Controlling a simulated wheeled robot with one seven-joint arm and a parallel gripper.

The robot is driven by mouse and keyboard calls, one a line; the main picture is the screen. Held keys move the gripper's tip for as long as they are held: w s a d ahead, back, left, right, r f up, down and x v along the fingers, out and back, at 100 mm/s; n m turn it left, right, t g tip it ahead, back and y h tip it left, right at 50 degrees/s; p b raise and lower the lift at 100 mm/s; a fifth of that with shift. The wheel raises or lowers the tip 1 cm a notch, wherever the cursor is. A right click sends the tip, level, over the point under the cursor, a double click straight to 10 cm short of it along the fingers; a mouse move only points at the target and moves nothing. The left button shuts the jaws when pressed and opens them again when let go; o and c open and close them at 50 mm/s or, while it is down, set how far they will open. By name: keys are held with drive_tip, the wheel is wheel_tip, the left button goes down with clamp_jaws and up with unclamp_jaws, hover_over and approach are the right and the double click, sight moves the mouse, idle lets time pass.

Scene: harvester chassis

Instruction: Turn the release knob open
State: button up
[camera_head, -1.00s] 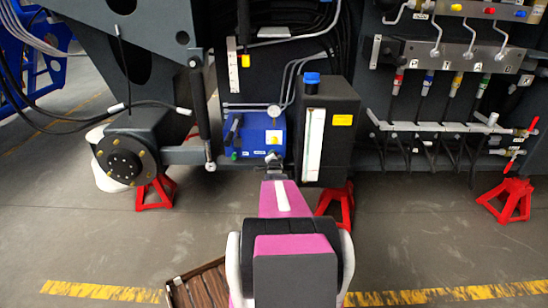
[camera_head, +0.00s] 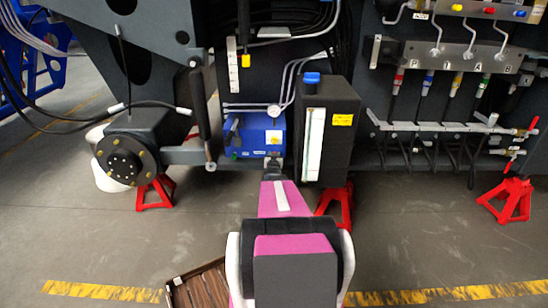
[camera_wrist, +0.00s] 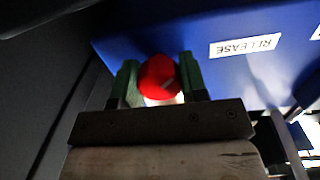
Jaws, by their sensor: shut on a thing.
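The release knob (camera_wrist: 158,74) is a round red knob with a pale part below it, on the blue box (camera_wrist: 225,75) beside a RELEASE label (camera_wrist: 245,45). In the wrist view my gripper (camera_wrist: 160,82) has its green fingers on both sides of the knob and is shut on it. In the head view the same blue box (camera_head: 257,133) stands left of the black tank, and my gripper (camera_head: 273,166) is at its lower front edge. The red knob is hidden in the head view.
The black tank (camera_head: 345,125) with a blue cap is close to the right of my gripper. Red stands (camera_head: 335,205) are under the chassis. A gauge (camera_head: 274,111) and pipes sit above the blue box. A brown slatted object (camera_head: 203,287) lies on the floor.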

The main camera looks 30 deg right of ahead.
drive_tip(key=n, duration=0.4)
drive_tip(key=shift+f+n, duration=0.1)
drive_tip(key=shift+n, duration=0.2)
drive_tip(key=n, duration=0.4)
drive_tip(key=shift+n, duration=0.3)
drive_tip(key=o, duration=0.9)
drive_tip(key=shift+s, duration=0.1)
drive_tip(key=v, duration=1)
drive_tip(key=shift+s+a+f, duration=0.1)
drive_tip(key=shift+s+a, duration=0.15)
drive_tip(key=shift+a, duration=0.05)
